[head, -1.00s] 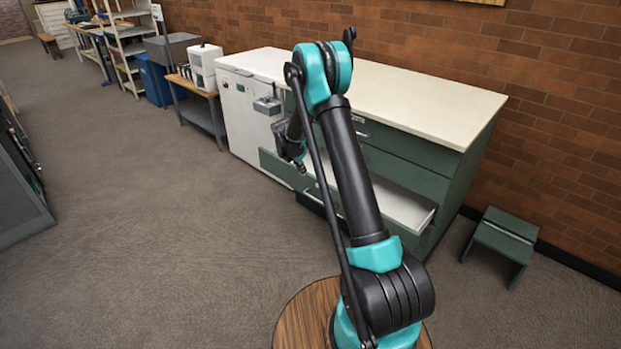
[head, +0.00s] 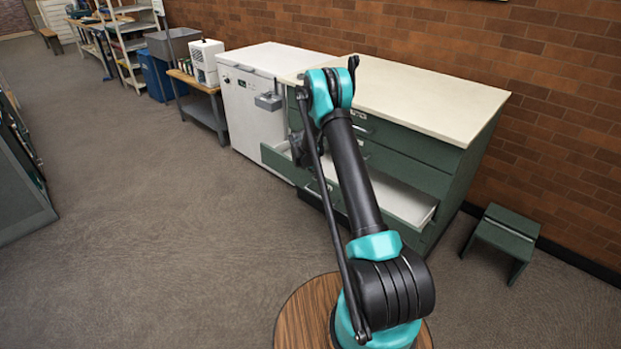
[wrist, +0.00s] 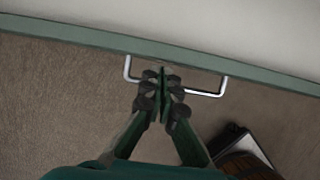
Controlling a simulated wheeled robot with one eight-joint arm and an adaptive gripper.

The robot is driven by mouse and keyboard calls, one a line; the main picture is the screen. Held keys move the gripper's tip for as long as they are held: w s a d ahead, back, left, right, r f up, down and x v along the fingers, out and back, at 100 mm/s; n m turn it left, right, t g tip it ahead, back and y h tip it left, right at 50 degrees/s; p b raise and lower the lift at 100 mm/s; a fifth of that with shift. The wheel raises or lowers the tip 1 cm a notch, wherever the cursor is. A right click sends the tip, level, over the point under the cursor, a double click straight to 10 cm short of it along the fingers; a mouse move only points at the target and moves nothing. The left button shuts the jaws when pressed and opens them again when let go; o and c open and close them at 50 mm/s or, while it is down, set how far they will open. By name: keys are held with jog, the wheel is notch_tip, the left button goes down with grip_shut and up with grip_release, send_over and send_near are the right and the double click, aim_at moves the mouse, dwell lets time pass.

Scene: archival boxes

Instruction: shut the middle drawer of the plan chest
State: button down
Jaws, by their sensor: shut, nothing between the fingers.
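The green plan chest (head: 415,155) has a pale top and stands against the brick wall. Its middle drawer (head: 279,166) is pulled out, with the white inside showing right of my arm. In the wrist view the drawer's green front edge (wrist: 60,33) runs across the top, with a metal bar handle (wrist: 205,93) below it. My gripper (wrist: 162,75) is shut and empty, its tips at the drawer front between the handle's ends. Whether they touch it I cannot tell. In the head view my gripper (head: 300,150) is partly hidden by my arm, which also covers much of the drawer.
A white chest freezer (head: 250,105) stands left of the plan chest. A green step stool (head: 502,237) is on the floor at the right. A bench with a white device (head: 205,62) is farther left. The floor at front left is clear.

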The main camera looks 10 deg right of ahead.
jog(key=shift+w+d, duration=0.1)
jog(key=shift+d, duration=0.05)
jog(key=w+d, duration=1.1)
jog(key=d, duration=0.3)
jog(key=shift+w+d, duration=0.2)
jog(key=shift+d, duration=0.1)
